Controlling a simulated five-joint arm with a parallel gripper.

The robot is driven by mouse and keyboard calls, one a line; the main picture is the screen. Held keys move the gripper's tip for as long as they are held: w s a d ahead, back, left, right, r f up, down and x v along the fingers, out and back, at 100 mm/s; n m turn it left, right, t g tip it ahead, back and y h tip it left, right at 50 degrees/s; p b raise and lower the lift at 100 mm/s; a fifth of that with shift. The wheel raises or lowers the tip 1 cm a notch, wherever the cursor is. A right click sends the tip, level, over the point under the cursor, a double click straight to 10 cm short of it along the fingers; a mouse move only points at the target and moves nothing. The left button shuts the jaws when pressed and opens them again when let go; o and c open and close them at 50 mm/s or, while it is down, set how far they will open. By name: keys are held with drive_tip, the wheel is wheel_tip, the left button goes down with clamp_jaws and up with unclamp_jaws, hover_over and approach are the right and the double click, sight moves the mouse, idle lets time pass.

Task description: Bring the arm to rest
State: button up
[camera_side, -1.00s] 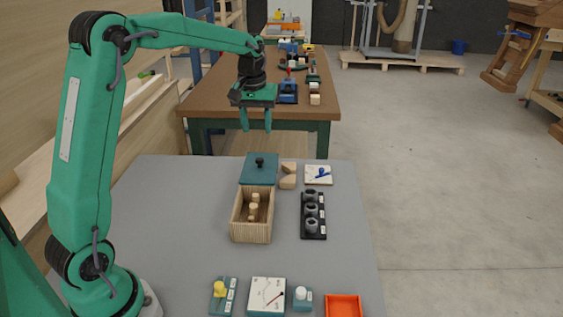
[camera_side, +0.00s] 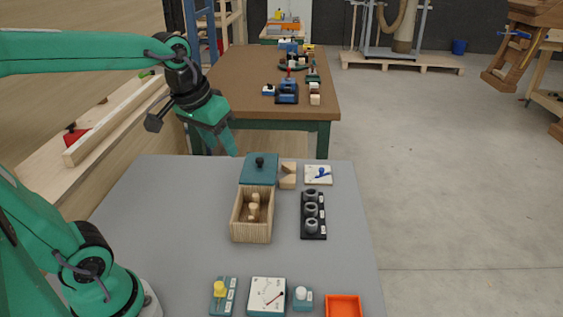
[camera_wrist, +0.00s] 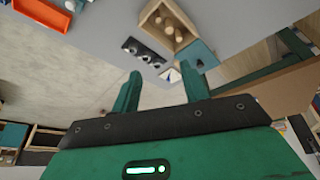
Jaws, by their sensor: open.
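My gripper (camera_side: 222,150) is in the air above the far left part of the grey table in the side view, tilted, with nothing held. In the wrist view its two green fingers (camera_wrist: 160,92) stand apart with a gap between them. The arm's upper links are folded back to the left. A wooden box (camera_side: 252,216) with small wooden pieces (camera_side: 254,208) inside stands near the table's middle. A teal lid with a black knob (camera_side: 258,169) lies behind the box. The box also shows at the top of the wrist view (camera_wrist: 180,15).
A black rack with several grey rings (camera_side: 313,214) stands right of the box. Wooden blocks (camera_side: 288,175) and a white tile with a blue piece (camera_side: 319,175) lie behind it. A dial panel (camera_side: 267,296) and an orange tray (camera_side: 343,306) are at the front. The table's left side is clear.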

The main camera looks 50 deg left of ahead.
drive_tip(key=s+d+f+m+t, duration=0.1)
drive_tip(key=s+d+f+m, duration=0.1)
drive_tip(key=s, duration=0.5)
drive_tip(key=shift+s+d+f, duration=0.25)
drive_tip(key=shift+f, duration=0.25)
